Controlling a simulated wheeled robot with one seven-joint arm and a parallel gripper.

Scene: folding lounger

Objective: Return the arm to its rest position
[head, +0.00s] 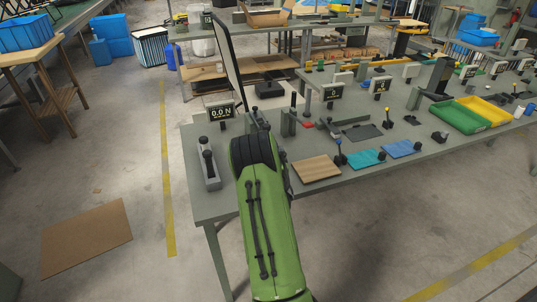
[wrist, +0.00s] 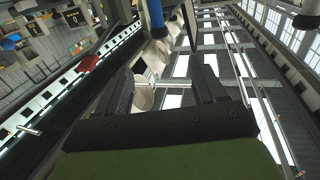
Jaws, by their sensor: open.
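My green arm (head: 268,230) rises from the bottom of the head view, in front of the long grey workbench (head: 232,205). Its black joint (head: 252,150) lies over the bench's left part. In the wrist view, my gripper (wrist: 160,68) shows two dark fingers spread apart, with nothing held between them. Behind the fingers are a pale rounded thing, ceiling beams and bright windows. In the head view the fingers cannot be made out clearly. No folding lounger can be made out.
A tall thin panel (head: 226,58) stands close beyond the arm. A "0.0 N" display (head: 221,112) and a grey lever fixture (head: 208,165) are to its left. A wooden board (head: 317,168) and a teal mat (head: 366,158) lie to its right. Floor at left is mostly open.

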